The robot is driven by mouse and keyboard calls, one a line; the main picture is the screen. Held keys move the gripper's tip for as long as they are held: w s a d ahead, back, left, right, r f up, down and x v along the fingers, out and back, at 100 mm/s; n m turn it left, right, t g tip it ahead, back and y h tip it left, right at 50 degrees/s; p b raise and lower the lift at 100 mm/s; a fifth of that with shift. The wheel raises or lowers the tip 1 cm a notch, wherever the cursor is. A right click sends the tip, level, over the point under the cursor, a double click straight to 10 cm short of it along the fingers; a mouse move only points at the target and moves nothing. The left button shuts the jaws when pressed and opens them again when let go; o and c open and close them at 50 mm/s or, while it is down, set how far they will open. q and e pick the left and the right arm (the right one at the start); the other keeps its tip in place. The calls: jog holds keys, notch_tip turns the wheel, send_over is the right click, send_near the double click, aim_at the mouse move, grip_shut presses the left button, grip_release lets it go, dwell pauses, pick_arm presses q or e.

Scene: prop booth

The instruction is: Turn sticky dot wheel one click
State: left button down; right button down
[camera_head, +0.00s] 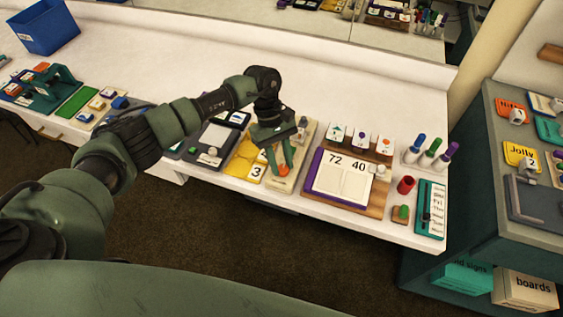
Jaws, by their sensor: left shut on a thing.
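My left arm comes in from the left and reaches over the white counter. My left gripper (283,168) points down at a beige board (306,137) near the counter's front edge. Its green fingers are shut on a small part on that board, which looks like the sticky dot wheel. The fingers and wrist cover most of the wheel, so its dots and setting cannot be made out. My right gripper is not in view.
Left of the board is a yellow piece with a "3" card (256,171). On the right are a purple-edged board reading "72 40" (342,178), a red cup (405,185) and several upright markers (431,150). The counter's back strip is clear. A shelf unit (490,170) stands at the far right.

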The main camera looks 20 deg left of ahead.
pick_arm(q)
jog(key=n+t+b, duration=0.1)
jog(key=n, duration=0.2)
jog(key=shift+s+a+f+h+b, duration=0.1)
jog(key=shift+a+h+b, duration=0.05)
jog(key=shift+h+b, duration=0.25)
jog(key=n+t+b, duration=0.1)
jog(key=n, duration=0.3)
jog(key=shift+s+n+t+h+b, duration=0.2)
jog(key=shift+n+t+h+b, duration=0.1)
jog(key=shift+n+t+b, duration=0.1)
jog(key=n+t+b, duration=0.1)
jog(key=n, duration=0.3)
jog(key=shift+s+t+b, duration=0.15)
jog(key=shift+t+b, duration=0.2)
jog(key=shift+t, duration=0.05)
jog(key=n+t+y+b, duration=0.1)
jog(key=n+b, duration=0.1)
jog(key=n, duration=0.2)
jog(key=shift+s+n, duration=0.15)
jog(key=shift+n, duration=0.15)
jog(key=shift+r+t, duration=0.2)
jog(key=shift+t, duration=0.1)
jog(key=c, duration=1.1)
grip_release()
jog(key=shift+o, duration=0.2)
